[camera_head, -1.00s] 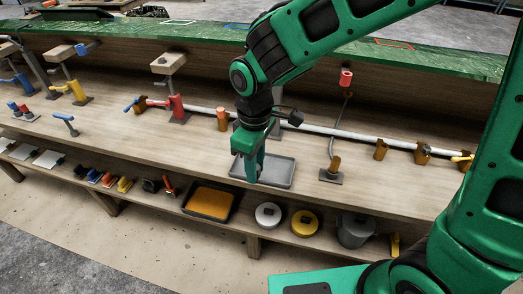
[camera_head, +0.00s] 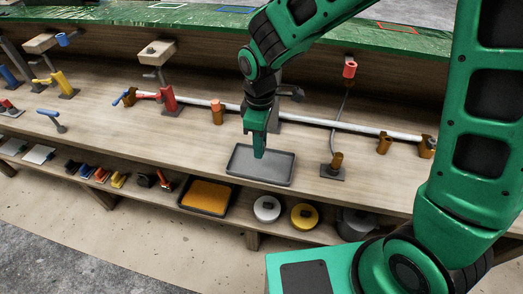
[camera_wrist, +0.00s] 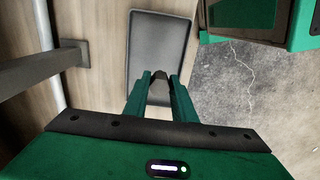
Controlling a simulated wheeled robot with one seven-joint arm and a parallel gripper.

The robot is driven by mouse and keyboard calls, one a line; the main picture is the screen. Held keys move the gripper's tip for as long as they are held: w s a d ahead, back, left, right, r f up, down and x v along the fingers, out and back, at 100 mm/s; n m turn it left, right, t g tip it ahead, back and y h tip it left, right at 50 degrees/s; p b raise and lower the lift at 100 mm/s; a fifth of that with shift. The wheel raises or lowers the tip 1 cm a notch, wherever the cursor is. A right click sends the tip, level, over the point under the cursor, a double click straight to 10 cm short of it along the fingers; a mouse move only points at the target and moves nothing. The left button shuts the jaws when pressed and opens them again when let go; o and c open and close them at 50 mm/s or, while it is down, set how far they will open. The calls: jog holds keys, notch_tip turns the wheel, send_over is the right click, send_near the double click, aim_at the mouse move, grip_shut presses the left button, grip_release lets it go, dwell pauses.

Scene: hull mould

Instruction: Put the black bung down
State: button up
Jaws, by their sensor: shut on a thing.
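My gripper (camera_head: 258,155) points down over the grey tray (camera_head: 245,173) on the bench top. In the wrist view, my gripper (camera_wrist: 160,79) is shut on the small dark bung (camera_wrist: 160,75), which shows between the two green fingertips. The bung is hidden in the head view. The same tray (camera_wrist: 160,35) lies beyond the fingertips in the wrist view. I cannot tell how high the bung is above the tray floor.
A white pipe (camera_head: 310,123) runs along the bench behind the tray. An orange-brown post (camera_head: 337,163) on a grey base stands right of the tray, and another (camera_head: 217,113) stands behind it. A lower shelf holds an orange-filled tray (camera_head: 207,196) and round tubs (camera_head: 267,208).

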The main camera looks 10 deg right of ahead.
jog(key=shift+w+d+f, duration=0.25)
jog(key=shift+w+f, duration=0.15)
jog(key=shift+w, duration=0.2)
jog(key=shift+f, duration=2)
jog(key=shift+f, duration=0.15)
jog(key=o, duration=1)
notch_tip(320, 180, up, 12)
jog(key=shift+r, duration=0.15)
